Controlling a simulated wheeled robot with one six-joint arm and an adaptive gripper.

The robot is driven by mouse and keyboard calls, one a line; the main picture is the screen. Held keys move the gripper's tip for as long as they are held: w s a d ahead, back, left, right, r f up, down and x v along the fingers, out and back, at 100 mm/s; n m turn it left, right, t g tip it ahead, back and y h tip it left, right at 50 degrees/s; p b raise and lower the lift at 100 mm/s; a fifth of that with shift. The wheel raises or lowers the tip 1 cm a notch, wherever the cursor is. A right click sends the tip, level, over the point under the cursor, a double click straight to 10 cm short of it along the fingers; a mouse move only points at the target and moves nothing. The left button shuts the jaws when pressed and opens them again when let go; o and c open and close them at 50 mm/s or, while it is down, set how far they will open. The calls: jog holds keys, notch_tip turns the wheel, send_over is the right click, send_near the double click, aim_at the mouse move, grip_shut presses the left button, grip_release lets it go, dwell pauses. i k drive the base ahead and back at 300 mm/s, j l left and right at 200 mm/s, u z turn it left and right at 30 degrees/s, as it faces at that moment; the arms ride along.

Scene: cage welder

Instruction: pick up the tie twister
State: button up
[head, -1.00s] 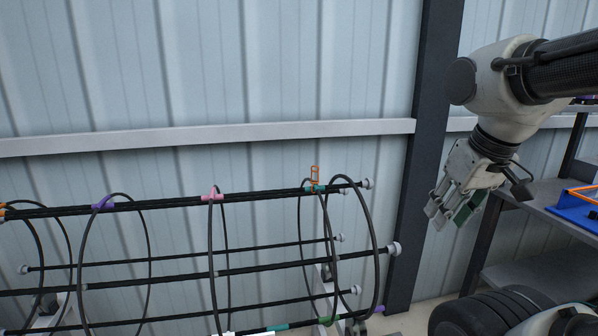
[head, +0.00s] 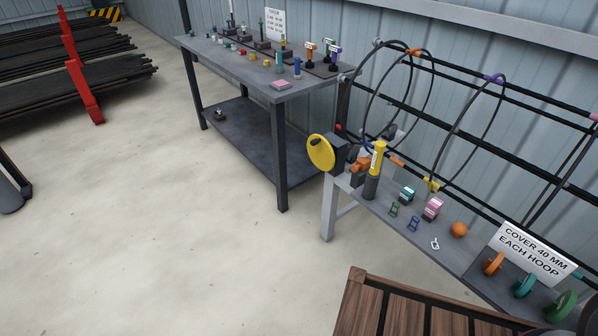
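No thing in the head view is plainly marked as the tie twister. An upright tool with a yellow handle (head: 377,158) stands in a dark holder (head: 370,187) on the low grey bench (head: 455,262), and it may be the twister. A yellow disc (head: 320,152) on a dark body stands at the bench's left end, with an orange piece (head: 361,166) between the two. I cannot tell what these are for certain. My gripper is not in view.
Small boxes, wire pieces and an orange ball (head: 459,229) lie along the bench. A sign (head: 533,254) and coloured rolls stand at right. The hoop cage (head: 455,135) runs behind. A taller table (head: 262,93) stands further back. A wooden slatted top (head: 400,308) is in front.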

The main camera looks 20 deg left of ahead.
aim_at(379, 145)
jog(key=j+u, duration=0.3)
jog(key=u, duration=0.2)
jog(key=z, duration=1.75)
jog(key=u, duration=1.75)
jog(key=i+u, duration=0.35)
jog(key=k+l, duration=0.05)
